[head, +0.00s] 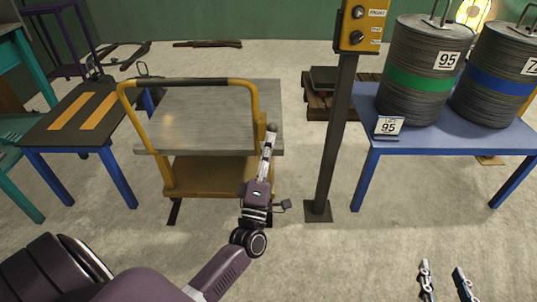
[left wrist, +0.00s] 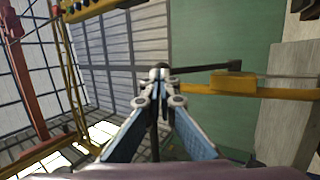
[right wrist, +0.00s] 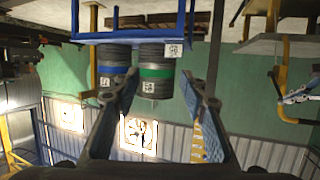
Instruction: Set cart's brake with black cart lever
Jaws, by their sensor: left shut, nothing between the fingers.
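The cart (head: 215,110) has a grey top, a wooden lower shelf and a yellow tube handle (head: 130,115) with a black grip section. My left gripper (head: 268,138) is shut and empty at the cart's right side, beside the yellow handle post. A dark knob shows at its fingertips. In the left wrist view, a black lever (left wrist: 205,69) runs right from near the fingertips (left wrist: 160,72), above a yellow bar (left wrist: 235,85). I cannot tell whether the fingertips touch it. My right gripper (head: 444,270) is open and empty, low at the right; its fingers spread in the right wrist view (right wrist: 160,76).
A yellow control box (head: 362,26) on a dark post (head: 336,140) stands right of the cart. A blue table (head: 440,150) holds two heavy drums. A striped black-topped table (head: 70,120) stands left. Open floor lies in front of the cart.

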